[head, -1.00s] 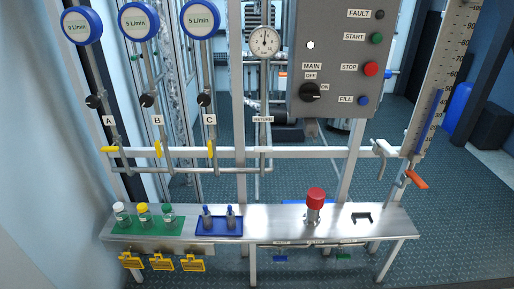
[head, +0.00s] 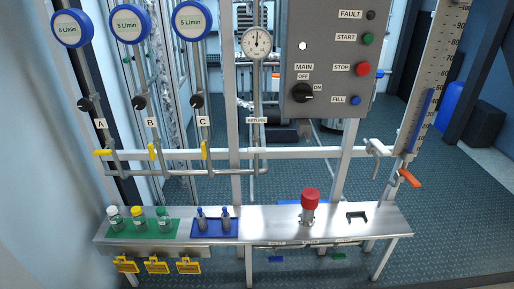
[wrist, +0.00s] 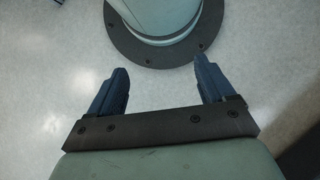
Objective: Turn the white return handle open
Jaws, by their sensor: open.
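The RETURN label (head: 257,120) is on a vertical pipe below the pressure gauge (head: 257,43) in the head view. Below it, the pipe meets the pale horizontal rail (head: 300,153). I cannot clearly tell a white handle from the pale rail there, nor its angle. My gripper (wrist: 162,68) shows only in the wrist view. Its two dark blue fingers are wide apart with nothing between them. It is over a pale speckled floor, near a round dark flange with a pale green body, away from the pipes.
Yellow handles (head: 103,153) sit at lines A, B and C on the left. A steel bench (head: 270,222) below carries bottles, a blue tray (head: 216,236) and a red-capped vessel (head: 310,200). A grey control panel (head: 330,60) and an orange handle (head: 409,178) are to the right.

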